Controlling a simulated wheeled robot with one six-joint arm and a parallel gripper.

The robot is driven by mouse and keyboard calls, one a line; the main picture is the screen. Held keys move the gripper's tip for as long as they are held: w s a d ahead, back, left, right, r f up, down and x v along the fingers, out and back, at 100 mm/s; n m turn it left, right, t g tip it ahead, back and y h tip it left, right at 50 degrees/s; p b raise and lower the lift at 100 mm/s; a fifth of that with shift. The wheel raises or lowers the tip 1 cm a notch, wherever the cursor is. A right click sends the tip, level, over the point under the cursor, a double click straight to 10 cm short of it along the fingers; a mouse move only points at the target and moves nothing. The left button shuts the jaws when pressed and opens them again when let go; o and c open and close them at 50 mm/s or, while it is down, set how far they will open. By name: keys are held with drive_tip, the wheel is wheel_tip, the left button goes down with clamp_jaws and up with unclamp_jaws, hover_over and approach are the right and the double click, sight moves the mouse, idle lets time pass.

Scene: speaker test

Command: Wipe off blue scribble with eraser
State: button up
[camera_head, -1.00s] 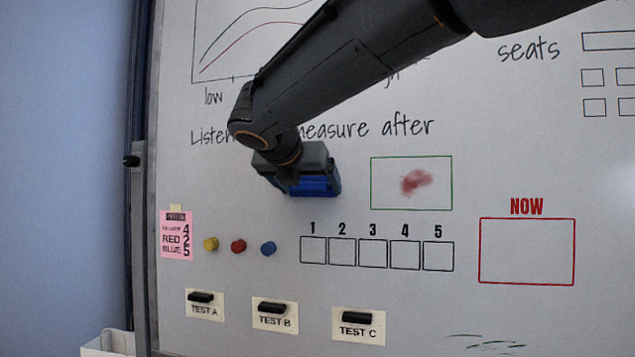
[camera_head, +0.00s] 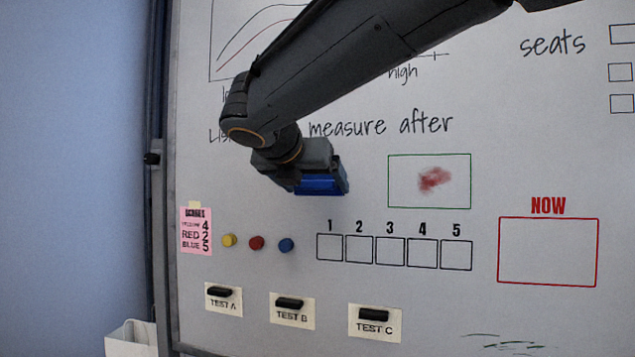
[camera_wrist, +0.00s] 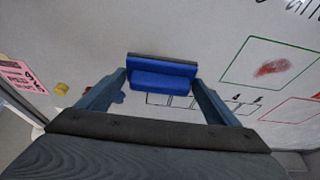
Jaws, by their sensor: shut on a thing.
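A blue eraser (camera_head: 318,186) with a dark strip is held by my gripper (camera_head: 322,172) in front of the whiteboard. In the wrist view the eraser (camera_wrist: 162,76) sits between the two fingers of my gripper (camera_wrist: 160,82). Whether the eraser touches the board I cannot tell. The green-outlined box (camera_head: 402,205) to its right holds a red smudge (camera_head: 434,179), which also shows in the wrist view (camera_wrist: 272,67). No blue scribble shows; my arm and gripper hide part of the board.
Yellow (camera_head: 229,240), red (camera_head: 256,243) and blue (camera_head: 286,245) magnets sit below the gripper, beside a pink note (camera_head: 196,232). Labelled cards with black handles, such as TEST B (camera_head: 292,317), lie lower. Green strokes (camera_head: 507,344) mark the bottom right. The red NOW box (camera_head: 548,252) is empty.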

drive_tip(key=shift+s+a, duration=0.25)
drive_tip(key=shift+s, duration=0.5)
drive_tip(key=shift+s+a+p, duration=0.2)
drive_tip(key=shift+s+a, duration=0.05)
drive_tip(key=shift+s, duration=0.45)
drive_tip(key=shift+s+a+p, duration=0.2)
drive_tip(key=shift+s+a, duration=0.05)
drive_tip(key=shift+s, duration=0.45)
